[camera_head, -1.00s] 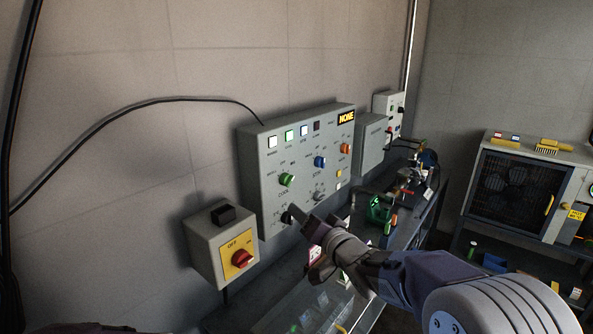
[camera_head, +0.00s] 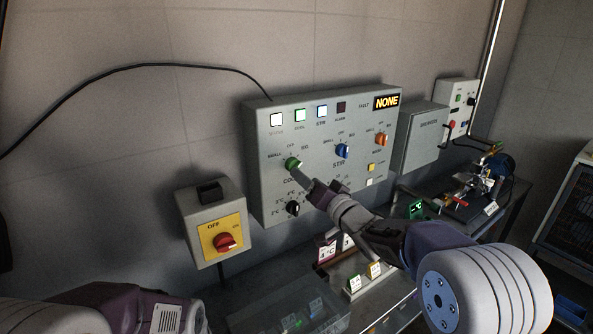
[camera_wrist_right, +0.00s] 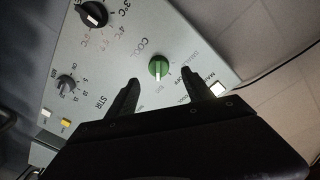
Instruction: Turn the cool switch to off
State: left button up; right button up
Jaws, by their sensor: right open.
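The cool switch is a green knob (camera_head: 293,164) on the left part of the grey control panel (camera_head: 330,115), above the word COOL. It also shows in the right wrist view as a green knob (camera_wrist_right: 158,68). My right gripper (camera_head: 304,184) is close to the knob, just below and right of it in the head view. In the wrist view its two open fingers (camera_wrist_right: 161,79) point at the panel, one on each side of the knob's line, with nothing between them. I cannot tell whether they touch it. The exact knob setting is too small to read. My left gripper is out of view.
A black knob (camera_head: 292,208) sits below the green one; blue (camera_head: 342,151) and orange (camera_head: 381,139) knobs are to the right. A box with a red rotary switch (camera_head: 224,241) is at lower left. A bench with a clear bin (camera_head: 290,308) lies below.

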jog(key=p+x, duration=0.1)
jog(key=x, duration=0.6)
jog(key=shift+w+d, duration=0.15)
jog(key=shift+w, duration=0.05)
jog(key=shift+f, duration=0.1)
grip_shut()
